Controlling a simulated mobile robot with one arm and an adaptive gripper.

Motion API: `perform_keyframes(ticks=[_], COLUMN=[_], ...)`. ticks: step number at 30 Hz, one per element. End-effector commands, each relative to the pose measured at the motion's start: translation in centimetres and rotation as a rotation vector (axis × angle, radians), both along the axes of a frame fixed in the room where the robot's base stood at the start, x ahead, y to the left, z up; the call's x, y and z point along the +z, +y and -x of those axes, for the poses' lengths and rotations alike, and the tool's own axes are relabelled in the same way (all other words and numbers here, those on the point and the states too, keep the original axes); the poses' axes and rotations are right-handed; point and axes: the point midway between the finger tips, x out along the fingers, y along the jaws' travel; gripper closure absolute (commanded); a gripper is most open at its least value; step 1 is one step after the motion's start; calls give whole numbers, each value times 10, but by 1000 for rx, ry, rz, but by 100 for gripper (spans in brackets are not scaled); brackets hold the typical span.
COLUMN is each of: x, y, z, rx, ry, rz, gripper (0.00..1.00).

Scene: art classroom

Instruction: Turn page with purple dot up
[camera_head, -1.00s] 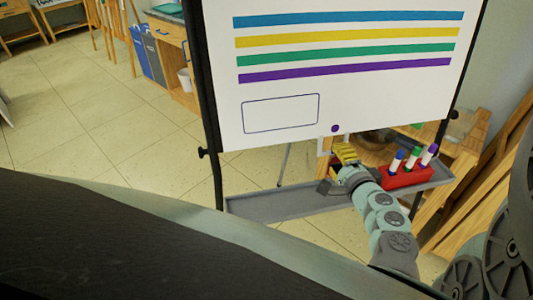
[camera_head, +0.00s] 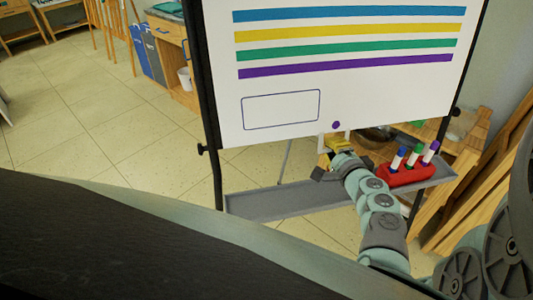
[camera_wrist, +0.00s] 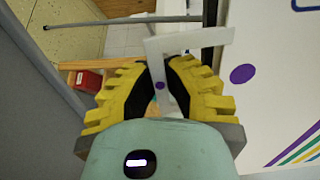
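The large white page (camera_head: 290,127) hangs on a dark-framed stand, with a purple dot (camera_head: 336,125) near its lower edge; the dot also shows in the wrist view (camera_wrist: 243,74). A narrow white L-shaped tab (camera_wrist: 190,40) is by the page's lower edge in the wrist view, with a small purple dot (camera_wrist: 160,85) on it. My gripper (camera_head: 337,143) is just below the page's dot. In the wrist view its yellow, black-padded fingers (camera_wrist: 163,72) stand apart, one on each side of the tab. Whether a pad touches the tab is unclear.
A grey tray (camera_head: 275,205) runs below the page. A red holder (camera_head: 400,177) with several markers stands on it, right of my gripper. Wooden boards (camera_head: 490,185) lean at the right. Open tiled floor lies at the left.

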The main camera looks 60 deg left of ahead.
Motion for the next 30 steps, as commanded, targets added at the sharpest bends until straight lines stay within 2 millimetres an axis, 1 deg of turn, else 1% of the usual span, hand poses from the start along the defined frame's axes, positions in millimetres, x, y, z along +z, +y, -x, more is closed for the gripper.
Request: perform_keyframes(ticks=[8, 11, 30], x=[0, 2, 18], y=[0, -4, -53], z=[0, 1, 19], rx=[0, -2, -5], ry=[0, 1, 1], rz=[0, 0, -4], gripper=[100, 100, 100])
